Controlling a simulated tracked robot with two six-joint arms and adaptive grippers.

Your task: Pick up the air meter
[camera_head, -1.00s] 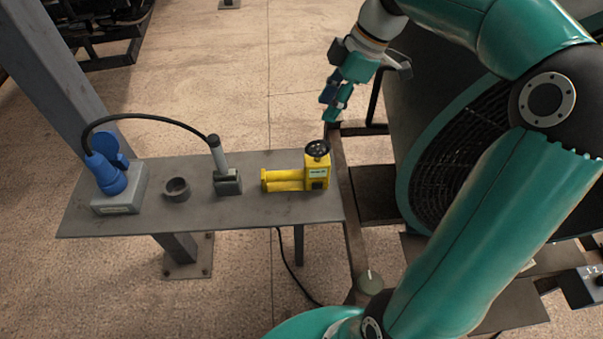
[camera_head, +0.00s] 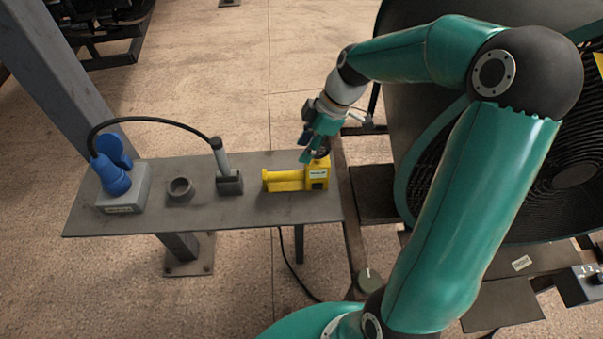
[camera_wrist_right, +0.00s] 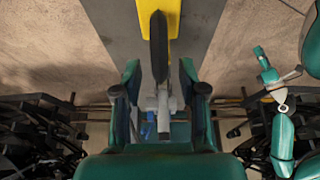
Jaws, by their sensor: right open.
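The air meter appears to be the yellow device (camera_head: 317,178) at the right end of the grey table, with a boxy body, a small label and a yellow part reaching left. Its black round top is mostly hidden by my right gripper (camera_head: 308,153), which is open just above it. In the right wrist view, the yellow body (camera_wrist_right: 148,12) and the black top (camera_wrist_right: 159,48) seen edge-on lie ahead of the open fingers of my right gripper (camera_wrist_right: 160,95). A small teal arm with a gripper (camera_wrist_right: 266,68) at the right there seems to be my left; its jaws are too small to read.
On the grey table (camera_head: 250,210) stand a grey stand with a tube (camera_head: 230,181), a dark ring (camera_head: 181,190) and a blue device on a grey box (camera_head: 123,198), with a black hose arching over. A large dark ribbed drum (camera_head: 565,185) is at the right.

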